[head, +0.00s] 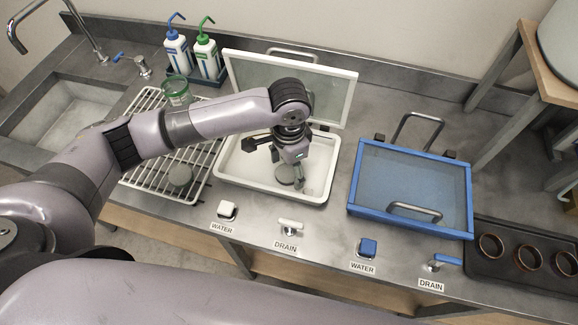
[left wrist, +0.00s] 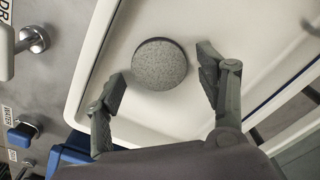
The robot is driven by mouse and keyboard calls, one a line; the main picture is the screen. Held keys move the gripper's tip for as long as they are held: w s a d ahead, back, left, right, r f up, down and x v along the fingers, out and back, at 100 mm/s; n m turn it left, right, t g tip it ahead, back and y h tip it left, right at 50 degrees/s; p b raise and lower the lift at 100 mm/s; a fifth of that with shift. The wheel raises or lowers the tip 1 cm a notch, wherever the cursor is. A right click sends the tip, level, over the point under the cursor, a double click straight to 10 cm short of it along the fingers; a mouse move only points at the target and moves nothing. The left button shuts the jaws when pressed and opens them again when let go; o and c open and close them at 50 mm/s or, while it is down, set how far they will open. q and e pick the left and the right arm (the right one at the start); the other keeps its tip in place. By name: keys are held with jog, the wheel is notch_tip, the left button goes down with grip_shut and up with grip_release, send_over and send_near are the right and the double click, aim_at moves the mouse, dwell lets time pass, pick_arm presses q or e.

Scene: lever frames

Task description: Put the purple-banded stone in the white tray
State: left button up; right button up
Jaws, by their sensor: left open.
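The white tray (head: 240,182) stands on the counter with its framed lid (head: 343,95) tipped up at the back. A round, grey, speckled stone (head: 284,174) lies on the tray floor. It also shows in the left wrist view (left wrist: 160,65), seen from above; I cannot make out a purple band on it. My left gripper (head: 289,181) is down inside the tray, open, with its fingers on either side of the stone. In the left wrist view the fingertips look apart from the stone. My right gripper is not in view.
Knobs line the front edge. A dark tray (head: 484,256) holds several copper-coloured rings.

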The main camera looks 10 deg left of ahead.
aim_at(289, 172)
pick_arm(q)
notch_tip(289, 172, up, 12)
jog(key=b, duration=0.1)
jog(key=shift+f, duration=0.1)
dwell(0.6)
